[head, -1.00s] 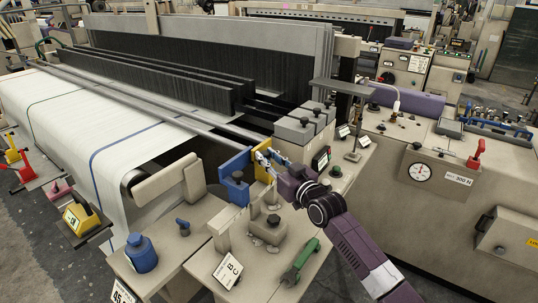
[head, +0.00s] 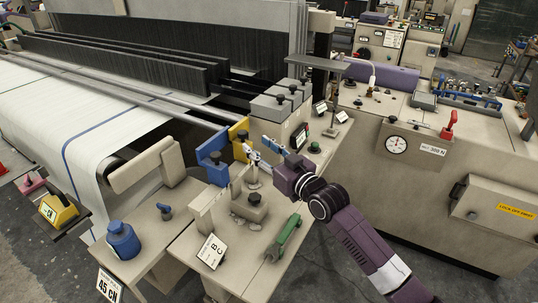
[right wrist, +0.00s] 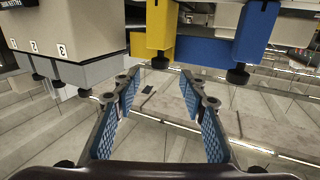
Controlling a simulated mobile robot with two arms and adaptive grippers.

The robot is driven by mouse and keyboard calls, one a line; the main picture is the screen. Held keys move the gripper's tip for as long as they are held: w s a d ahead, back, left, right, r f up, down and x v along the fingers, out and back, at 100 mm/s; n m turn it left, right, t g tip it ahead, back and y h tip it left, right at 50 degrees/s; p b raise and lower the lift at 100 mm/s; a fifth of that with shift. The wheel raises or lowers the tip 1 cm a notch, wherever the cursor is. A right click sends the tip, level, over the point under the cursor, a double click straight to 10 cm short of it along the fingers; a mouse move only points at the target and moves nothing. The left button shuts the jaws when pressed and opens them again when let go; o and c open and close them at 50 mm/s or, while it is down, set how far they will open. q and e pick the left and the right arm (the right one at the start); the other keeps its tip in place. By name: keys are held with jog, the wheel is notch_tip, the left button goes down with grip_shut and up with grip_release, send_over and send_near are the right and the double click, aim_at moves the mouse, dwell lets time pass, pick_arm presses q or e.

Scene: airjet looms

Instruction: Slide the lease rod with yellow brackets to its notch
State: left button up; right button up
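The yellow bracket (head: 238,137) stands upright at the near end of the grey lease rods (head: 150,98), beside the blue bracket (head: 211,153). Which rod joins the yellow bracket, and its notch, I cannot make out. My right gripper (head: 259,148) is open and empty, just right of the yellow bracket and apart from it. In the right wrist view, the open fingers (right wrist: 158,82) with blue pads point toward the yellow bracket (right wrist: 159,35), with a gap between. The blue bracket (right wrist: 207,51) is beside it. My left gripper is not in view.
Grey blocks with black knobs (head: 275,104) stand just behind the right gripper. A green-handled tool (head: 284,238), a blue canister (head: 123,240) and a B C sign (head: 211,251) are on the near ledges. White cloth (head: 60,125) spreads left.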

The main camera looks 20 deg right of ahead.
jog(key=shift+v, duration=2.4)
jog(key=shift+f, duration=0.1)
